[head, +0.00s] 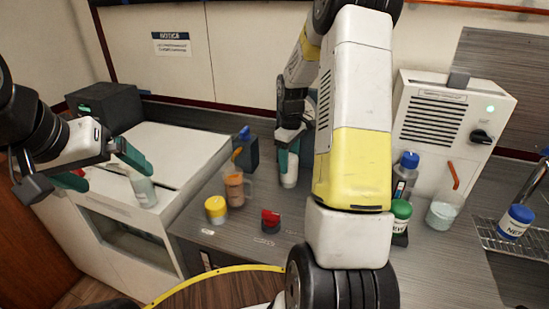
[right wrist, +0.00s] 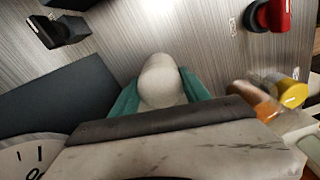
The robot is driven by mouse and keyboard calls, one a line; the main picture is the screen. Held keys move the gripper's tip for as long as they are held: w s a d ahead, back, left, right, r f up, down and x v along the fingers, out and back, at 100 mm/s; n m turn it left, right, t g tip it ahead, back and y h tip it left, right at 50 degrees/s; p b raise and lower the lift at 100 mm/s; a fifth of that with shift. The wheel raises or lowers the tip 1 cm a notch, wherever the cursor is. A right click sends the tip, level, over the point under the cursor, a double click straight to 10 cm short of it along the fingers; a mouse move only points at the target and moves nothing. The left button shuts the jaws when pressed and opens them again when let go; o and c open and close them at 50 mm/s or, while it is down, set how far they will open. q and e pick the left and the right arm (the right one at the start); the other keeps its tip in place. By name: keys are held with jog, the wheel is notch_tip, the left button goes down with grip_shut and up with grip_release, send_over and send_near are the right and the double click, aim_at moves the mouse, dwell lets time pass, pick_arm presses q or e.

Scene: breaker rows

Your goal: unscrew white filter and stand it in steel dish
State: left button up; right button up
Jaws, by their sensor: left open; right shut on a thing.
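The white filter (head: 289,172) is a pale cylinder, roughly upright, between the teal fingers of my right gripper (head: 289,158) in the head view. It also shows in the right wrist view (right wrist: 162,82), with a teal finger on each side. I cannot tell whether its lower end touches the bench. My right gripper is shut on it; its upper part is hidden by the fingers. My left gripper (head: 103,168) is open at the far left, over the white cabinet, near a pale bottle (head: 142,187). I cannot make out the steel dish; my right arm hides part of the bench.
Left of centre stand an orange-brown beaker (head: 234,187), a yellow-lidded jar (head: 216,208) and a red knob-like item (head: 270,220). Right of my arm are a green-capped bottle (head: 401,212), a glass beaker (head: 442,213) and a vented white unit (head: 440,115). A wire rack (head: 485,236) holds a blue-capped jar (head: 515,222).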

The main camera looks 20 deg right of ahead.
jog(key=n, duration=0.4)
jog(key=shift+c, duration=0.5)
jog(key=n, duration=0.5)
jog(key=shift+r, duration=0.15)
jog(key=shift+r, duration=2.35)
